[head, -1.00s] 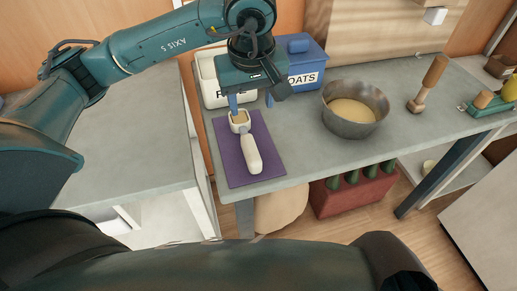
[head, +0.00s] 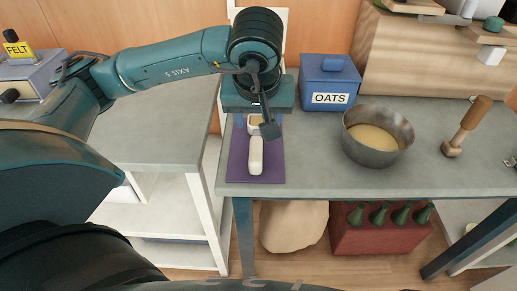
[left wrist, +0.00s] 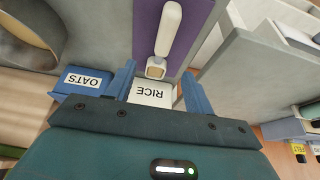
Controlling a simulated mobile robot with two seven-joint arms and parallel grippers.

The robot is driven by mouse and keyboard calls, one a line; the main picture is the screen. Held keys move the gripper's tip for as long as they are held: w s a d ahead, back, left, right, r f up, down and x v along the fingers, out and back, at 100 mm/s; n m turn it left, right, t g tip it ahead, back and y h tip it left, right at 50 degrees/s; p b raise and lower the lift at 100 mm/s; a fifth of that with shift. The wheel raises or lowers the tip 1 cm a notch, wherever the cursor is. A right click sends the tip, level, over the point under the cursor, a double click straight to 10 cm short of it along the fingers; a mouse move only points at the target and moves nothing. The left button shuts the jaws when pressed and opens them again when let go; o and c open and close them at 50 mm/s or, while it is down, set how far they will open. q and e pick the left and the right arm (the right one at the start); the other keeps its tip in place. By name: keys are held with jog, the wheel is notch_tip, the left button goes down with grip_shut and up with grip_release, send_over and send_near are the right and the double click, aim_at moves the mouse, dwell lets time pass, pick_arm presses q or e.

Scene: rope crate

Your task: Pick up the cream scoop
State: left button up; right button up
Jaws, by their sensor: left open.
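The cream scoop (head: 256,155) lies on a purple mat (head: 235,168), its handle toward the front and its bowl toward the back. My left gripper (head: 258,121) is open and empty. In the head view, its fingers show on either side of the scoop's bowl. In the left wrist view, the scoop (left wrist: 170,30) extends up from between the finger tips (left wrist: 159,78), with its bowl near them. I cannot tell the height gap, and no contact shows. My right gripper is not in view.
A blue OATS box (head: 330,84) stands behind, right of the gripper. A RICE box (left wrist: 150,93) shows beyond the fingers in the wrist view. The counter between mat and bowl is clear.

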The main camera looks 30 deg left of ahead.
aim_at(256, 144)
pick_arm(q)
jog(key=x, duration=0.6)
jog(key=shift+a+f+b, duration=0.15)
jog(key=shift+f+b, duration=0.15)
jog(key=shift+f, duration=0.1)
jog(key=shift+s+x, duration=0.2)
jog(key=shift+x, duration=1.1)
jog(key=shift+s+x, duration=0.15)
jog(key=shift+x, duration=1.2)
jog(key=shift+f, duration=0.1)
jog(key=shift+c, duration=0.3)
grip_shut()
